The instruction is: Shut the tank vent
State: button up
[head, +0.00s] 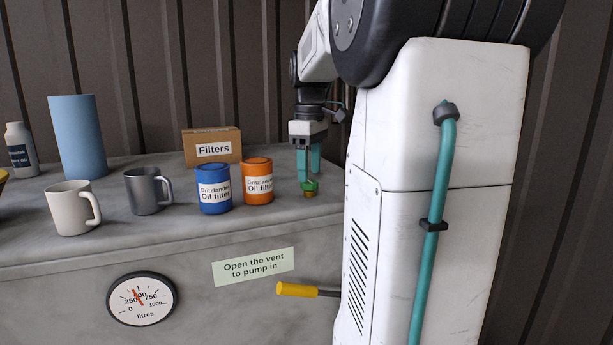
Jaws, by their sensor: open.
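A small green valve handle (311,187) on a brass-coloured base (310,195) stands on the tank's grey top near its right end; I take it to be the vent. My gripper (307,180) points straight down over it with teal fingers. The fingers are open, with their tips at the height of the green handle. I cannot tell whether they touch it. The fingers partly hide the handle, and its turn position is too small to read. The grey tank (200,305) has a round litres gauge (141,299) on its front.
A blue oil filter can (213,205), an orange can (258,195) and a Filters box (212,135) stand left of my gripper. Two mugs (70,224) (147,205), a blue cylinder (78,136) and a bottle (20,162) stand farther left. A yellow-handled lever (297,290) sticks out below a pump sign (253,267).

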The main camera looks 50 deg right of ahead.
aim_at(309, 185)
jog(key=shift+f, duration=1.25)
jog(key=c, duration=1)
